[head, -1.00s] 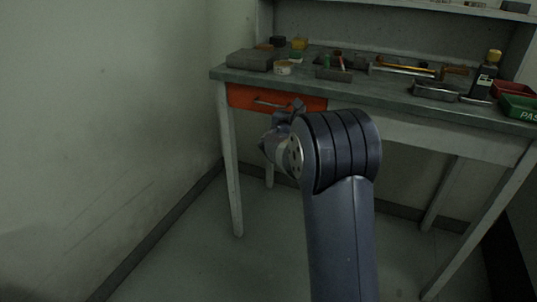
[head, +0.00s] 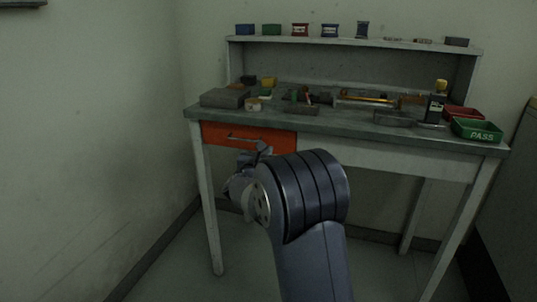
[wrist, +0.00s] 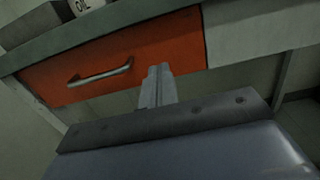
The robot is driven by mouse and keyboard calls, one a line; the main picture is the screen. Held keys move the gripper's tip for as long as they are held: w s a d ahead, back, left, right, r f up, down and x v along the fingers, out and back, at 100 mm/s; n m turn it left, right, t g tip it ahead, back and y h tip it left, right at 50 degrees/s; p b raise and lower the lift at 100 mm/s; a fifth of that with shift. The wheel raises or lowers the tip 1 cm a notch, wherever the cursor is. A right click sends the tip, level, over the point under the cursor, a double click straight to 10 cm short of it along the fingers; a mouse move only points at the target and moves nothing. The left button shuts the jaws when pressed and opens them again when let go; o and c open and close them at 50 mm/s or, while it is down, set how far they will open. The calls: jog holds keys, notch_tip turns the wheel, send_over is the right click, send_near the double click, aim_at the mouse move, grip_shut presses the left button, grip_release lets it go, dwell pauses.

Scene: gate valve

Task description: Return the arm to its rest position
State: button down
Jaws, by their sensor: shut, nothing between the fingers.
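My arm rises in front of the workbench in the head view, its wrist bent over toward the bench. My gripper (head: 262,148) shows only partly there, just below the orange drawer (head: 222,134) and partly hidden by my wrist. In the wrist view my gripper (wrist: 157,72) is shut, with its fingers together and nothing between them. The fingertips overlap the lower part of the orange drawer (wrist: 60,75) in that view; I cannot tell the gap. The drawer's metal handle (wrist: 100,74) is left of the fingers, and the drawer looks closed.
The workbench (head: 350,130) carries a grey block (head: 225,97), a dark bottle (head: 435,107), a green PASS tray (head: 477,130) and a red tray (head: 462,113). A back shelf (head: 350,41) holds several small boxes. A wall stands close on the left; the floor beneath the bench is mostly open.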

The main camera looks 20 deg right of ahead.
jog(key=v, duration=0.7)
jog(key=shift+s+a+p, duration=0.25)
jog(key=shift+a+p, duration=0.1)
jog(key=shift+p, duration=0.1)
jog(key=shift+f, duration=0.2)
